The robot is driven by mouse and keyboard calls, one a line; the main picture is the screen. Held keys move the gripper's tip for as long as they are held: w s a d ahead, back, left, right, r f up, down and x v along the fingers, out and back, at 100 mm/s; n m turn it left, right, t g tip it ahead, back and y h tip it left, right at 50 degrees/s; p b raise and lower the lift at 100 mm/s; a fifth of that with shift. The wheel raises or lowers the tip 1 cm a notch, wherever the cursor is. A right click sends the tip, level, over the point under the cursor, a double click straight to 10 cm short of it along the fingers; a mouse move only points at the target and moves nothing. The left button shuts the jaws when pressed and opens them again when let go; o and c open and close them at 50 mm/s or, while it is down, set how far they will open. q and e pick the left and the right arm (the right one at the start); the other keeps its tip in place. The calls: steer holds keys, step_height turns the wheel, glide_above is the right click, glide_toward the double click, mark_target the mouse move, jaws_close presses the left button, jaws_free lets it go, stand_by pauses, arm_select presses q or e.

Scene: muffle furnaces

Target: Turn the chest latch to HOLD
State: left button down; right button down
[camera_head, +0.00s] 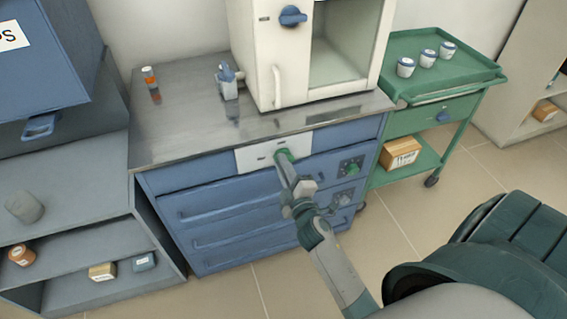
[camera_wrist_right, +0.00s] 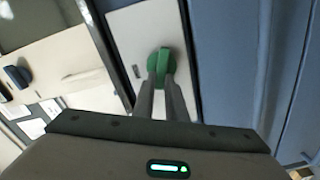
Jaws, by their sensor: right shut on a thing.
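The blue drawer chest (camera_head: 230,213) stands under a metal top. A white plate (camera_head: 258,157) on its upper front carries a green latch knob (camera_head: 285,154). In the right wrist view the green knob (camera_wrist_right: 161,63) has a raised grip bar on a round base, against the white plate (camera_wrist_right: 140,30). My right gripper (camera_head: 285,163) reaches the knob, and in the wrist view its fingers (camera_wrist_right: 163,84) are shut on the bar. The marks on the plate are too small to read. My left gripper is not in view.
A white furnace (camera_head: 265,60) with a blue knob (camera_head: 292,16) stands on the metal top (camera_head: 180,125). A bottle (camera_head: 150,77) and a blue-and-white device (camera_head: 227,82) are left of it. A green cart (camera_head: 440,68) with several cups stands right; grey shelves (camera_head: 85,185) stand left.

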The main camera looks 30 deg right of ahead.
steer(key=n, duration=0.4)
steer(key=shift+a+f+n, duration=0.1)
steer(key=shift+f+n, duration=0.15)
steer(key=shift+n, duration=0.15)
steer(key=c, duration=1.8)
jaws_free()
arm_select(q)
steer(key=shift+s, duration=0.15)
arm_select(e)
steer(key=shift+f, duration=0.1)
